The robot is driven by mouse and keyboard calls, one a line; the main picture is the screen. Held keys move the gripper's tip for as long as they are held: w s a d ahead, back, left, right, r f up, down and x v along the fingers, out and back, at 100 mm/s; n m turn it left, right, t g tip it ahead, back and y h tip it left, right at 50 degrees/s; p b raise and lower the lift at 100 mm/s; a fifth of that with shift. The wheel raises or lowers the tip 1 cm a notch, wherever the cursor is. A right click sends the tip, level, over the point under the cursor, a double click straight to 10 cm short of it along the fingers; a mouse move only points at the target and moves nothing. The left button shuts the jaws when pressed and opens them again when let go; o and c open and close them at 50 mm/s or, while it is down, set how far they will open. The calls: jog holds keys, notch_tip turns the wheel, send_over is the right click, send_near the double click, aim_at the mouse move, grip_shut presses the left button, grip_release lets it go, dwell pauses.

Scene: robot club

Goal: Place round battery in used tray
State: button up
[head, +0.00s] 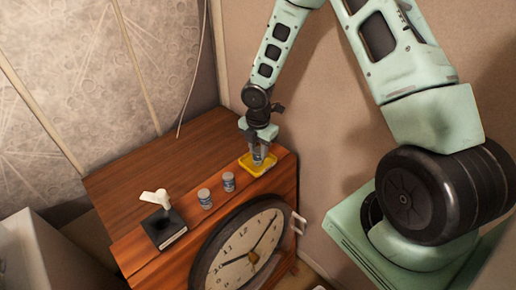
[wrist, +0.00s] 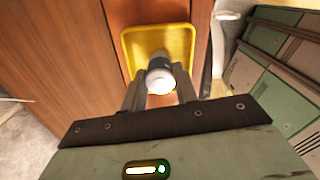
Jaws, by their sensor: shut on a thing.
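A round battery (wrist: 160,78), a grey cylinder with a pale end, sits between the fingers of my gripper (wrist: 161,92). My gripper is shut on it. In the head view the gripper (head: 262,150) points down at the yellow tray (head: 247,167), with the battery (head: 258,156) low between the fingers. The yellow tray also shows in the wrist view (wrist: 134,45), with the battery over its near part. I cannot tell whether the battery touches the tray floor. Two similar grey cylinders, one left (head: 205,199) and one right (head: 229,182), stand upright left of the tray.
The wooden cabinet top (head: 165,160) carries these things and is clear towards the back. A black block (head: 163,228) with a white object (head: 157,199) on it stands at the left. A round clock (head: 240,250) is at the cabinet's front. A wall rises behind.

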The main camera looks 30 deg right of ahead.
aim_at(258, 150)
jog(key=shift+f, duration=0.15)
jog(key=o, duration=1)
jog(key=shift+o, duration=0.2)
notch_tip(258, 150, up, 12)
jog(key=s+a+r+m, duration=0.65)
jog(key=s+a, duration=0.35)
jog(key=a, duration=0.2)
jog(key=s+a+r+m, duration=0.2)
jog(key=s+a+m, duration=0.1)
jog(key=s, duration=0.5)
jog(key=s+a+r+m, duration=0.3)
jog(key=s+a+m, duration=0.1)
jog(key=s, duration=0.3)
jog(key=shift+s+a+r+m+y, duration=0.15)
jog(key=shift+s+a+m+y, duration=0.15)
jog(key=shift+s+m, duration=0.1)
